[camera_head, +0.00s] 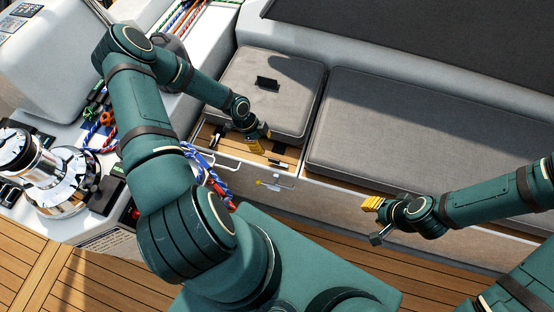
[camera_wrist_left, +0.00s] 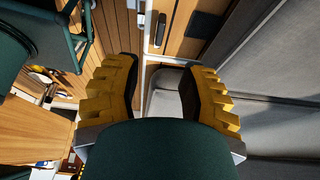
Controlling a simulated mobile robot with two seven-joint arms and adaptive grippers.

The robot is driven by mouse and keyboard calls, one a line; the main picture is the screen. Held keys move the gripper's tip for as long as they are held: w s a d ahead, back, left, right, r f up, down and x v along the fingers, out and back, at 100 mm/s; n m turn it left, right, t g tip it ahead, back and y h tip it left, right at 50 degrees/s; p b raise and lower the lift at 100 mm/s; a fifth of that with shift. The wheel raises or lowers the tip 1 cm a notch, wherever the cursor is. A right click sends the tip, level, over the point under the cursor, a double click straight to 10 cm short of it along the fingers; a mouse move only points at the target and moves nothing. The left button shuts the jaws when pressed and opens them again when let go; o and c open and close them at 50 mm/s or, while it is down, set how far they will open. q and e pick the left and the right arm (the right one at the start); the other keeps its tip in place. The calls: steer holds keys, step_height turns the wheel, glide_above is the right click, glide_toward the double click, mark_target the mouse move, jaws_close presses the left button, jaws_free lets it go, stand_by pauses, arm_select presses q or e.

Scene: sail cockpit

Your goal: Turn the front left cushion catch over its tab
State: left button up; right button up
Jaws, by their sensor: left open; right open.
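My left gripper (camera_head: 256,144) is low over the wooden strip in front of the small grey seat cushion (camera_head: 290,112). In the left wrist view its yellow fingers (camera_wrist_left: 160,95) are apart, with nothing held between them. A small silver and dark fitting (camera_head: 213,142) lies on the wood left of the gripper. It looks like a catch and appears as a metal piece (camera_wrist_left: 160,29) beyond the fingertips, near a dark flat pad (camera_wrist_left: 203,27). I cannot tell whether it is turned. My right gripper (camera_head: 371,205) is open and empty near the long cushion's front edge.
A dark bar (camera_head: 279,162) and a pale handle (camera_head: 276,183) sit near the left gripper. The long grey cushion (camera_head: 420,135) lies right. Winches (camera_head: 62,180) and coloured ropes (camera_head: 105,132) crowd the left.

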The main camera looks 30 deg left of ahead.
mark_target(274, 159)
arm_select(q)
steer(key=b+x, duration=0.1)
steer(key=x, duration=1)
steer(key=shift+d, duration=0.15)
jaws_close()
